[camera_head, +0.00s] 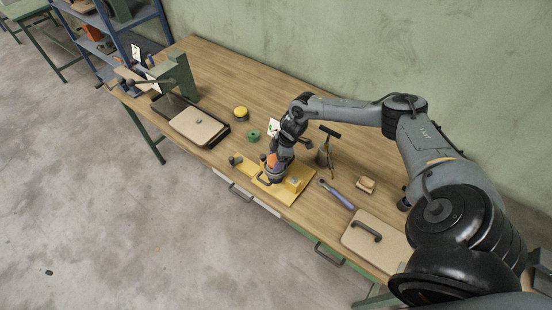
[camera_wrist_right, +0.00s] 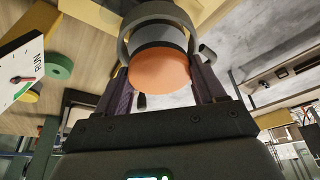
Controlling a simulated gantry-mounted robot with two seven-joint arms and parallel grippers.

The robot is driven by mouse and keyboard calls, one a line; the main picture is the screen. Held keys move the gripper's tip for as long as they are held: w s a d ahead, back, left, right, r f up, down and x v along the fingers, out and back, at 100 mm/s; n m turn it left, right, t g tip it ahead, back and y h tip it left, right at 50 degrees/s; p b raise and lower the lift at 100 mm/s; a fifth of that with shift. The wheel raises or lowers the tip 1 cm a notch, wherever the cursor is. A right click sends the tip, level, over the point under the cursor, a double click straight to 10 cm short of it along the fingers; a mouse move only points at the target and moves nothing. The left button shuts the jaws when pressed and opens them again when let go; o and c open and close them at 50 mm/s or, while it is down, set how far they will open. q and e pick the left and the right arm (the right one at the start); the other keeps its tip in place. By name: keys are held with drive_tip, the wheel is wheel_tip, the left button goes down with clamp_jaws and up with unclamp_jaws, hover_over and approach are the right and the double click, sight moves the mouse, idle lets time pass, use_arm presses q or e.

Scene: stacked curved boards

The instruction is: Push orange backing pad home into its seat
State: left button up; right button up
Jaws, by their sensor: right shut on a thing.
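The orange backing pad (camera_wrist_right: 160,74) shows as a round orange face between the two fingers of my right gripper (camera_wrist_right: 162,88) in the right wrist view. A dark grey band and a grey curved ring (camera_wrist_right: 158,14) lie just beyond it. In the head view the orange pad (camera_head: 272,160) shows as a small patch at my right gripper (camera_head: 271,172), over the yellow fixture (camera_head: 301,196) at the table's front edge. My right gripper is shut on the pad. The contact between pad and seat is hidden. My left gripper is not in view.
On the wooden table (camera_head: 225,85) are a green ring (camera_head: 253,135), a yellow round piece (camera_head: 241,112), a blue-handled tool (camera_head: 337,194) and a beige board with a handle (camera_head: 374,239). A green press (camera_head: 179,76) and board stand left. The table's back middle is clear.

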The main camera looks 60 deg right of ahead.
drive_tip(key=shift+f, duration=0.1)
idle(0.3)
drive_tip(key=shift+f+b, duration=0.4)
drive_tip(key=shift+f, duration=0.15)
drive_tip(key=o, duration=1.4)
drive_tip(key=shift+o, duration=0.4)
drive_tip(key=shift+r+p, duration=0.55)
drive_tip(key=p+v, duration=0.8)
drive_tip(key=shift+s+d+r, duration=0.1)
drive_tip(key=shift+d+r, duration=0.05)
drive_tip(key=shift+r, duration=0.1)
drive_tip(key=shift+s+d+r+p, duration=0.2)
drive_tip(key=shift+r+p, duration=0.35)
drive_tip(key=shift+p, duration=0.2)
